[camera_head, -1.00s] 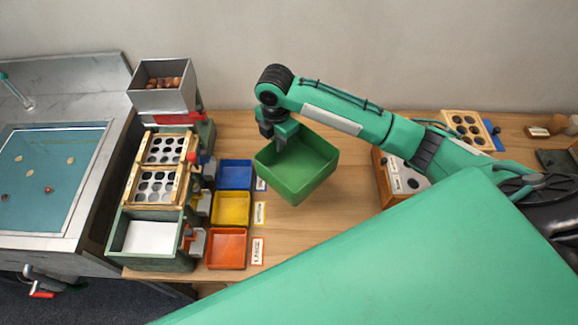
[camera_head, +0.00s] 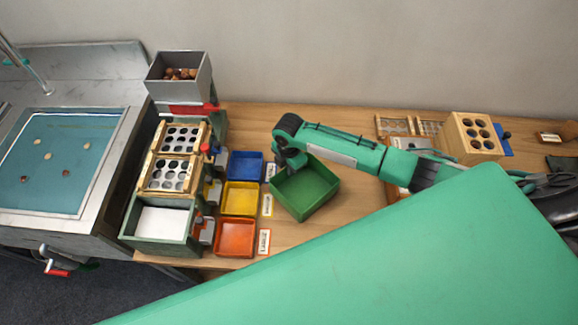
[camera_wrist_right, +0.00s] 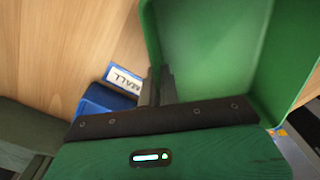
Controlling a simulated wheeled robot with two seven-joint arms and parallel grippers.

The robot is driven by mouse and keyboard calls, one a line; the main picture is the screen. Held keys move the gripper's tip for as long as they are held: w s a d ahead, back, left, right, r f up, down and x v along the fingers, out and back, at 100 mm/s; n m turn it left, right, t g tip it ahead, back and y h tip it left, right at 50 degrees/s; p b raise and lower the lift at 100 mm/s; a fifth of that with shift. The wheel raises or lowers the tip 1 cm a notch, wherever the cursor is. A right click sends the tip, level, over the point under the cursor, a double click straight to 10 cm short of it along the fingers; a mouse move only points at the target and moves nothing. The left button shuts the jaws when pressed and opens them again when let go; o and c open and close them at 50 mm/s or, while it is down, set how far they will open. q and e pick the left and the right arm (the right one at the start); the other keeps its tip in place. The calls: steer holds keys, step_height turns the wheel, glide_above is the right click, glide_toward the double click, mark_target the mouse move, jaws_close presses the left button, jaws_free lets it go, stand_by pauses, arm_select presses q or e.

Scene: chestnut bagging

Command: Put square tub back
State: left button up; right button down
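The square tub is an empty green box (camera_head: 318,193) right of the small bins, over the middle of the table. My right gripper (camera_head: 292,163) is at the tub's upper left edge. In the right wrist view, the fingers (camera_wrist_right: 157,88) are closed on the wall of the tub (camera_wrist_right: 215,45). The tub looks close to the tabletop, turned at an angle; I cannot tell whether it touches. My left gripper is not in the head view.
Blue (camera_head: 246,164), yellow (camera_head: 240,198) and orange (camera_head: 236,238) bins with labels stand left of the tub, beside the sorter (camera_head: 160,225). A wooden block with holes (camera_head: 472,137) stands at the right. The wood (camera_head: 245,125) behind the tub is clear.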

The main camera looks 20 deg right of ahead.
steer(key=c, duration=1.6)
jaws_free()
steer(key=shift+c, duration=0.2)
step_height(320, 180, up, 12)
steer(key=b, duration=0.1)
steer(key=shift+b, duration=0.3)
